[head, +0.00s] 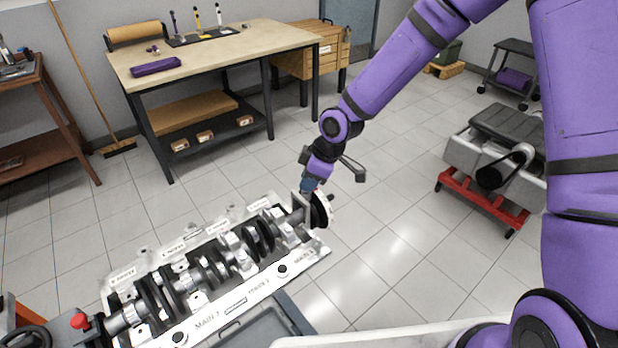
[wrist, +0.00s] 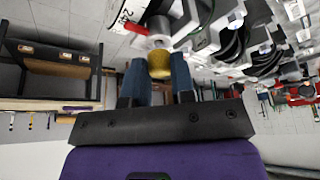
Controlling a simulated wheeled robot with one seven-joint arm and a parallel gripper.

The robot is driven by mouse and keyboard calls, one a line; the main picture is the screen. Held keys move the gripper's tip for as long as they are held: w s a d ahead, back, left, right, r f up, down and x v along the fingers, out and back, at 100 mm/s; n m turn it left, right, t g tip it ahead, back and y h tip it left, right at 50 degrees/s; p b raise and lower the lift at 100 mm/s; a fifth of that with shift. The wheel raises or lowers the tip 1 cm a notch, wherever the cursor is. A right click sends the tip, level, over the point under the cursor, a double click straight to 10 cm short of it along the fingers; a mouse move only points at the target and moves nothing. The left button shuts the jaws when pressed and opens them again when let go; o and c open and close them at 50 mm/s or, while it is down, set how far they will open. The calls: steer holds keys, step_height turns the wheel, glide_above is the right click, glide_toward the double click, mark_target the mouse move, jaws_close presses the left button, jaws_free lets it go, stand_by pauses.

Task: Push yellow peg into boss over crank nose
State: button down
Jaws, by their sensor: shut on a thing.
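The yellow peg (wrist: 160,66) sits between the two blue fingertips of my gripper (wrist: 159,78) in the wrist view, and the gripper is shut on it. Just beyond the peg is a grey round metal end at the crank nose (wrist: 159,32); whether the peg touches it or sits in a boss, I cannot tell. In the head view my gripper (head: 310,184) points down at the right end of the crankshaft (head: 208,271), beside a white-and-dark disc (head: 322,210). The peg is hidden there. The crankshaft lies in the pale engine block (head: 243,303).
A grey engine on a red stand (head: 482,200) is at the right. A grey tray (head: 262,330) lies in front of the block. Tiled floor is clear between the block and the workbench.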

steer(key=shift+f, duration=0.6)
stand_by(0.3)
steer(key=c, duration=1.2)
jaws_free()
steer(key=shift+r, duration=1.5)
steer(key=o, duration=0.6)
steer(key=shift+c, duration=0.2)
steer(key=shift+r, duration=0.1)
steer(key=v, duration=1)
steer(key=shift+r, duration=0.3)
steer(key=shift+d, duration=0.1)
